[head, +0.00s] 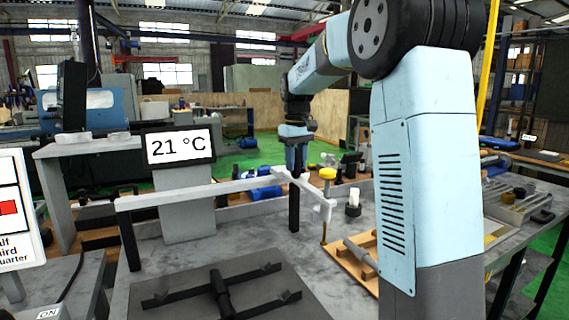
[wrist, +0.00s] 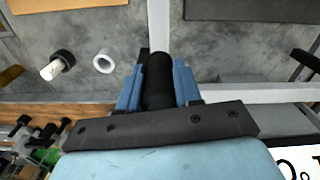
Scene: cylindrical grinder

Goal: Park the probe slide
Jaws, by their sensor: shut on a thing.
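The probe slide (head: 312,192) is a pale cross arm at the right end of a long pale rail (head: 190,193). My gripper (head: 296,168) comes down over the slide from above. In the wrist view, its blue fingers (wrist: 158,88) are shut on a black round handle (wrist: 158,97). The pale arm (wrist: 159,25) runs away from the handle, and the rail (wrist: 262,95) extends to the right. The handle's lower part is hidden.
Black posts hold the rail above the grey bench. A black cross-shaped fixture (head: 222,292) lies on a dark plate in front. A black-and-white cylinder (head: 353,203) and wooden tray (head: 352,262) are right of the probe.

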